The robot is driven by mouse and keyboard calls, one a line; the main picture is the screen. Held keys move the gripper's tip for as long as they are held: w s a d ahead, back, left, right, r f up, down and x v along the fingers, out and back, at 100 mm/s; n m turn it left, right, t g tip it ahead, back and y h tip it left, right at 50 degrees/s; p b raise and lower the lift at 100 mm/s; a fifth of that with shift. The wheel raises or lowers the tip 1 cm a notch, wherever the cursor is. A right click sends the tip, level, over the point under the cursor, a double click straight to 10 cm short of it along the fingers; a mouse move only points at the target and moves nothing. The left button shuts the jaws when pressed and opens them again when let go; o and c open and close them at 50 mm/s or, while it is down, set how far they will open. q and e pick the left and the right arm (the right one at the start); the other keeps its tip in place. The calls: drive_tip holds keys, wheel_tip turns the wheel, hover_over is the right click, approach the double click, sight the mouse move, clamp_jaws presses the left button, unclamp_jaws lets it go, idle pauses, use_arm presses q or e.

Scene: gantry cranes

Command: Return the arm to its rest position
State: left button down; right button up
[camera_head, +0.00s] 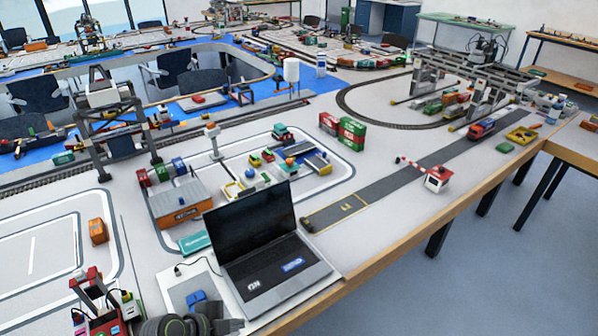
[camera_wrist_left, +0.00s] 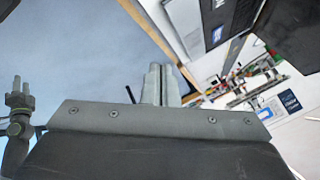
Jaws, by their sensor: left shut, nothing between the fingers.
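My left gripper (camera_head: 226,322) shows at the bottom edge of the head view, in front of the laptop, partly cut off by the frame. In the left wrist view its two grey fingers (camera_wrist_left: 161,84) lie together, shut with nothing between them. They point out over the floor beside the table edge. Another arm of mine, with a green ring, stands at the left of the left wrist view. Its gripper (camera_wrist_left: 18,92) is small there, and I cannot tell whether it is open or shut. It does not show in the head view.
An open laptop (camera_head: 281,282) stands near the table's front edge (camera_head: 395,246), with a blue object (camera_head: 197,298) at its left. A red-and-black model (camera_head: 96,305) stands at the lower left. Model cranes, tracks and containers cover the table behind. The floor (camera_head: 480,285) at the right is clear.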

use_arm(q)
drive_tip(key=s+a+r+n+g+y, duration=0.1)
drive_tip(key=s+a+r+n+y, duration=0.25)
drive_tip(key=s+a+n, duration=0.6)
drive_tip(key=s+a+r+n+g+y, duration=0.1)
drive_tip(key=s+a+r+n+y, duration=0.35)
drive_tip(key=s+n, duration=0.65)
wheel_tip(320, 180, down, 30)
drive_tip(key=a+m+g+b, duration=0.2)
drive_tip(key=a+b, duration=0.1)
drive_tip(key=s+d+f+b, duration=0.1)
drive_tip(key=s+f+b, duration=0.1)
drive_tip(key=s+f, duration=1.3)
wheel_tip(320, 180, down, 4)
drive_tip(key=shift+s+d+r+g+b, duration=0.25)
drive_tip(key=shift+s+g+b, duration=0.1)
drive_tip(key=shift+g+b, duration=0.05)
use_arm(e)
drive_tip(key=f, duration=0.6)
drive_tip(key=shift+w, duration=0.2)
